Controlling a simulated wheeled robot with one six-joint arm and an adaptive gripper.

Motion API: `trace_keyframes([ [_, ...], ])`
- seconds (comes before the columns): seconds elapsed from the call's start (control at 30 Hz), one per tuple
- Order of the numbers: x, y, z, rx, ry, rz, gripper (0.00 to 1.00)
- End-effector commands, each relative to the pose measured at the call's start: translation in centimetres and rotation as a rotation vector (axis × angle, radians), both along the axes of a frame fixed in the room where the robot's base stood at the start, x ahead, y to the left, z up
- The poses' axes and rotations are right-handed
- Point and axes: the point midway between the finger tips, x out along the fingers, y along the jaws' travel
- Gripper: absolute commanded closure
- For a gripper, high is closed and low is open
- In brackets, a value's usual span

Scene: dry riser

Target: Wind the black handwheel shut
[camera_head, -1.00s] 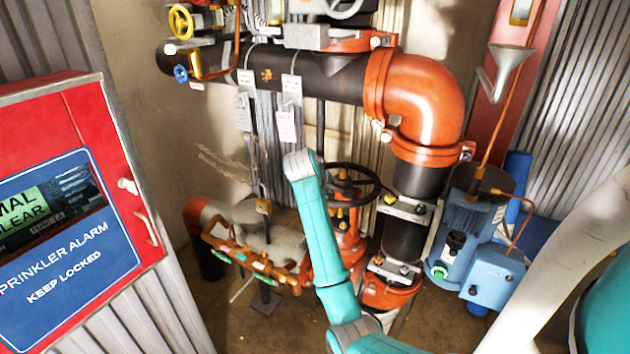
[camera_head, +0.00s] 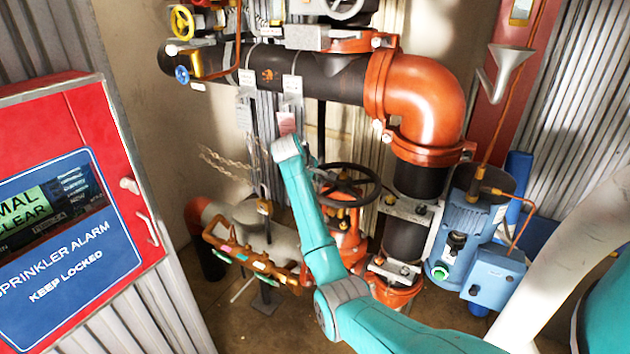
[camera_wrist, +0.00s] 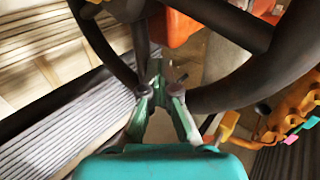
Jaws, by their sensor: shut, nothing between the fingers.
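The black handwheel (camera_head: 372,195) sits on a red valve body right of my forearm in the head view; the forearm covers part of its left side. In the wrist view its dark rim (camera_wrist: 285,68) and spokes cross the upper part of the picture. My gripper (camera_wrist: 160,92) is shut and empty, with its fingertips at the near stretch of the rim, between its left and right curves. Whether they touch the rim I cannot tell. In the head view the fingers are hidden behind my wrist.
A red sprinkler alarm cabinet (camera_head: 122,170) stands at the left. A thick pipe with an orange elbow (camera_head: 425,95) runs above the handwheel. A blue pump (camera_head: 465,228) stands to its right. An orange-handled assembly (camera_head: 247,260) and a hanging chain (camera_head: 228,163) are to the left.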

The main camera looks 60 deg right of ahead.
Motion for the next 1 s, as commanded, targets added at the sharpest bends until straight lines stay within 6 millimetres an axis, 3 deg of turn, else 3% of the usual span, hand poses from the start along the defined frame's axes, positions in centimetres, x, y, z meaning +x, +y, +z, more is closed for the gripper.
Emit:
trace_keyframes([
  [0.27, 0.2, 1.3, -0.2, 0.012, 0.001, 0.013, 1.00],
  [0.7, 0.0, 1.0, 5.1, 0.005, -0.002, 0.008, 1.00],
  [1.0, -0.3, 0.9, 5.2, 0.005, 0.000, 0.004, 1.00],
])
